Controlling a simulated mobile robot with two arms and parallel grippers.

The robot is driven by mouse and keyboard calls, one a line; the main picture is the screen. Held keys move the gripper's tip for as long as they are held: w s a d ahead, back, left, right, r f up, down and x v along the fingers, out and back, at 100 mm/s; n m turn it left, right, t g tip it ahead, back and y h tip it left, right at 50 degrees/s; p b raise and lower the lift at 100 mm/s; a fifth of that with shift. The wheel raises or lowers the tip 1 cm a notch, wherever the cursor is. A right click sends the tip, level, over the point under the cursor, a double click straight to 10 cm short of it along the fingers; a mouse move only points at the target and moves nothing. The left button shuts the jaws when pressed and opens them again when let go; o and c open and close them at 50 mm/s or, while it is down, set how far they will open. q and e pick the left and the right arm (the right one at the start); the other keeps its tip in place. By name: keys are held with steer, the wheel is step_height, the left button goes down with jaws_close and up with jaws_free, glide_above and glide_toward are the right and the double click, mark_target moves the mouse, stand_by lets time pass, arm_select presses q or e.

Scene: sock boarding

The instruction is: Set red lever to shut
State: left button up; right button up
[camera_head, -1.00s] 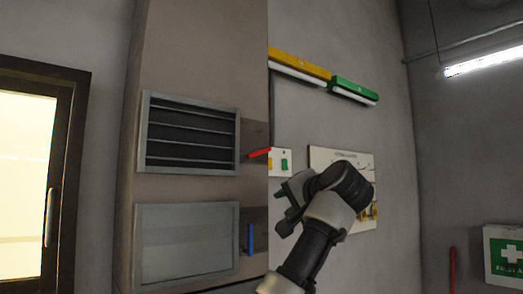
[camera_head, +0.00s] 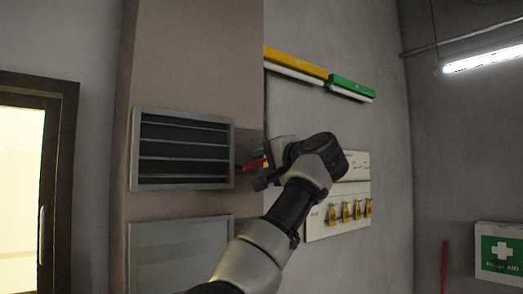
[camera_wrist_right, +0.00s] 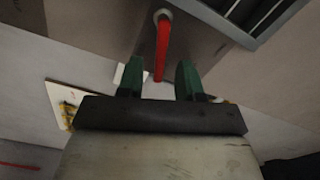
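The red lever (camera_head: 252,164) sticks out from the side of the grey column, right of the upper louvred vent (camera_head: 182,150). It tilts slightly up to the right. The vent's dark slats show gaps between them. My right gripper (camera_head: 264,174) is at the lever's outer end. In the right wrist view the red lever (camera_wrist_right: 162,48) runs down from its round pivot, with its end between the two green fingers of the gripper (camera_wrist_right: 160,78). The fingers are open, with a gap on both sides of the lever. My left gripper is out of view.
A lower grey panel (camera_head: 170,255) without visible gaps sits below the vent. A white board (camera_head: 325,228) with several yellow padlocks hangs behind my right arm. Yellow (camera_head: 295,62) and green (camera_head: 350,87) wall lights are above. A first aid sign (camera_head: 498,252) is at right.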

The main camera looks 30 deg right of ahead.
steer(key=shift+w+f, duration=0.1)
steer(key=shift+w, duration=0.6)
jaws_close()
